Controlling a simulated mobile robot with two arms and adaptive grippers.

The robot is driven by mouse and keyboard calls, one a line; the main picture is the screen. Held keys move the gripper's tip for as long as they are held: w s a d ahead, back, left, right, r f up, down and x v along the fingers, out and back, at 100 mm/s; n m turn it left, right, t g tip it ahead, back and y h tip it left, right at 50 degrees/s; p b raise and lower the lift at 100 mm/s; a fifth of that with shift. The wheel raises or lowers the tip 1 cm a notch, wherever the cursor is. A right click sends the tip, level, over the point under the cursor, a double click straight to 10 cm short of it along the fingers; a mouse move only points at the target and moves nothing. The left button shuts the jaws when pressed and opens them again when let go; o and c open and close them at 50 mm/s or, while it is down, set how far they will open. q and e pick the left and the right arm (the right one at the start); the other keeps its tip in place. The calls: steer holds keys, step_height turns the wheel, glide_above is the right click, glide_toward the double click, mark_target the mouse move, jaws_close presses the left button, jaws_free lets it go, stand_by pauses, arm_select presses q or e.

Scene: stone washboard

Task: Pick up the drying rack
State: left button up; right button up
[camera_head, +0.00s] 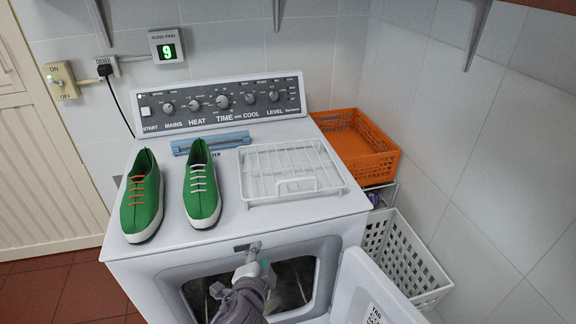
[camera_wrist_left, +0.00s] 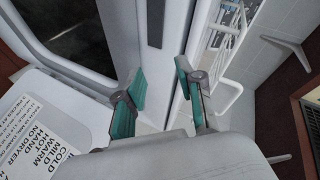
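The drying rack (camera_head: 290,168) is a white wire frame lying flat on the right part of the dryer's top. White wires, apparently the rack, also show at the upper right of the left wrist view (camera_wrist_left: 228,48). My left gripper (camera_head: 257,256) is in front of the dryer, below its top front edge and near the upper edge of the door opening. In the left wrist view its teal-padded fingers (camera_wrist_left: 160,78) are apart with nothing between them. It is apart from the rack. My right gripper is in neither view.
Green shoes (camera_head: 201,188) stand on the dryer's top (camera_head: 225,226), left of the rack, before a blue bar (camera_head: 226,140). The dryer door (camera_head: 352,289) hangs open at the right. An orange crate (camera_head: 385,160) and a white basket (camera_head: 412,255) are beside the dryer.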

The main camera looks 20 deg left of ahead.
arm_select(q)
steer(key=w+d+r+m+t+h, duration=0.2)
steer(key=w+d+r+m+t, duration=0.35)
steer(key=w+m, duration=0.25)
steer(key=p, duration=0.1)
glide_toward(303, 183)
steer(key=w, duration=0.4)
steer(key=shift+f, duration=0.1)
steer(key=shift+w, duration=0.6)
steer(key=shift+w+a+p, duration=0.1)
steer(key=shift+w+p, duration=0.2)
steer(key=shift+p, duration=0.1)
steer(key=w, duration=0.3)
steer(key=shift+w+a+p, duration=0.25)
steer(key=shift+a+p, duration=0.1)
steer(key=shift+w, duration=0.55)
steer(key=shift+s, duration=0.1)
jaws_close()
